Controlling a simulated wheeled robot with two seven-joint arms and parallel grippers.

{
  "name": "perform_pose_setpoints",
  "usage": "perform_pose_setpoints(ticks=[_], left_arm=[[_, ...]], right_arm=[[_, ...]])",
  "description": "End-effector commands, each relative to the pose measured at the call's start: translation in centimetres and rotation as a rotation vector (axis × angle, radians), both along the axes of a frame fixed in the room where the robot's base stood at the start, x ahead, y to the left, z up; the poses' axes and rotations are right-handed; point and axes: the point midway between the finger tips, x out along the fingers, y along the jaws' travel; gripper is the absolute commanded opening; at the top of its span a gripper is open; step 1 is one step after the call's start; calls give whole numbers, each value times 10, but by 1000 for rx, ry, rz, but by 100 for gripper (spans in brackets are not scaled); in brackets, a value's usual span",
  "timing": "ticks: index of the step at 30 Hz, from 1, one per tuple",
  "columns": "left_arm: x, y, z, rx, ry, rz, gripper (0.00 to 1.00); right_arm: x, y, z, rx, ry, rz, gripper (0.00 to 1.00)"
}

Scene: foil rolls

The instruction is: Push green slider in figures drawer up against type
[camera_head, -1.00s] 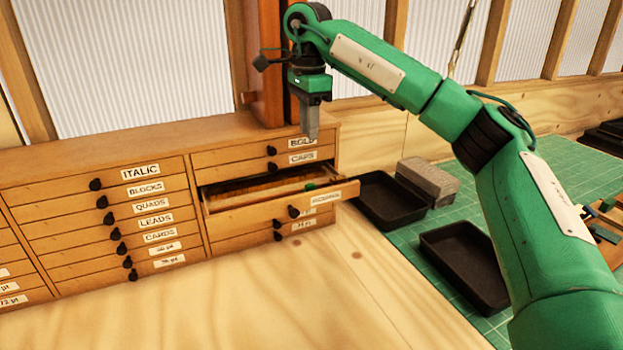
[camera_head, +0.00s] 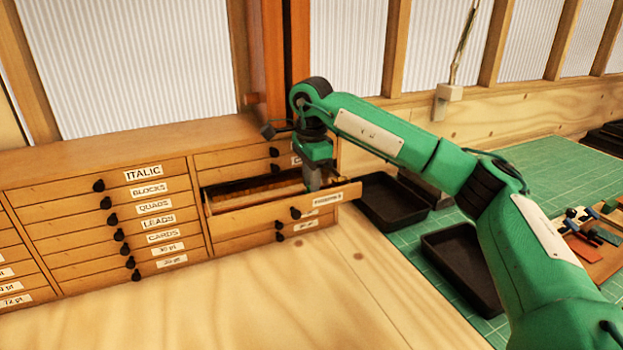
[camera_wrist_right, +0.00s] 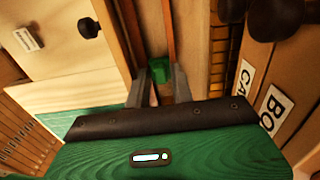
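The figures drawer (camera_head: 285,212) is pulled out of the right cabinet column. The small green slider (camera_wrist_right: 160,70) shows inside it in the right wrist view; in the head view my gripper hides it. My right gripper (camera_head: 313,186) points down into the drawer near its right end. In the right wrist view its two fingers (camera_wrist_right: 160,80) stand a little apart, with the slider between or just beyond their tips. I cannot tell whether they touch it. Rows of type (camera_wrist_right: 220,60) show to the right in the wrist view, partly hidden. My left gripper is out of view.
Closed labelled drawers (camera_head: 150,205) fill the cabinet left of the open drawer. Closed drawers sit above and below it. An orange post (camera_head: 272,60) rises behind the cabinet. Black trays (camera_head: 392,207) lie on the green mat at right. The wooden tabletop in front is clear.

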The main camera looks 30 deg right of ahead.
Motion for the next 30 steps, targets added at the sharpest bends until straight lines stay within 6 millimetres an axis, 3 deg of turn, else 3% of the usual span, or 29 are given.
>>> perform_pose_setpoints(ticks=[7,11,17,24,30], left_arm=[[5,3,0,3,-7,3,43],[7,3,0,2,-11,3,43],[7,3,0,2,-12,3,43],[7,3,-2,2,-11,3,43],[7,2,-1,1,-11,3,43]], right_arm=[[0,0,-1,0,0,0,24],[0,0,-1,0,0,0,0],[0,-4,-1,0,0,-2,0],[-2,-39,-1,-1,-1,-4,0],[-2,-41,-1,-1,-1,-2,0]])
